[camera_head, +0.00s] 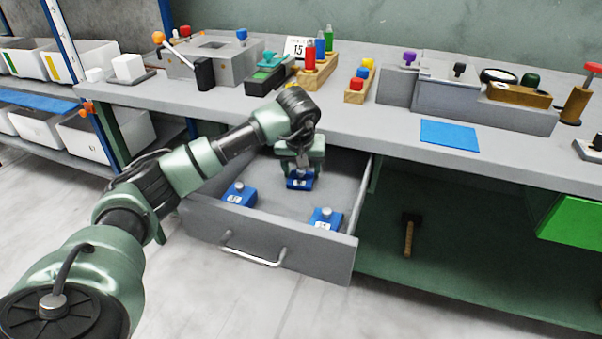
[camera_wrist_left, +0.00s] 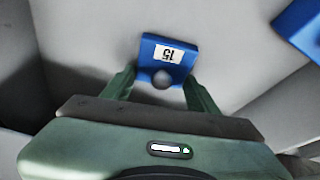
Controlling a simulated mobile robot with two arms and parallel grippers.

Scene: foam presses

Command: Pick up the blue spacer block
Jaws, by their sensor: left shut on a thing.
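An open grey drawer (camera_head: 262,231) under the bench holds three blue spacer blocks with silver knobs and white labels. My left gripper (camera_head: 300,172) reaches down into the drawer and is shut on the rear blue block (camera_head: 299,183). In the left wrist view this block (camera_wrist_left: 166,51) has a label reading 15, upside down, and its knob lies between my fingers (camera_wrist_left: 162,88). I cannot tell whether it touches the drawer floor. A second blue block (camera_head: 239,194) lies at the left, a third (camera_head: 326,219) at the front right. My right gripper is not in view.
A sign reading 15 (camera_head: 298,47) stands on the bench (camera_head: 350,113), among fixtures and wooden holders with coloured pieces. A blue mat (camera_head: 449,135) lies near the bench edge. A hammer (camera_head: 409,234) is on the lower shelf. The bench front edge overhangs the drawer's rear.

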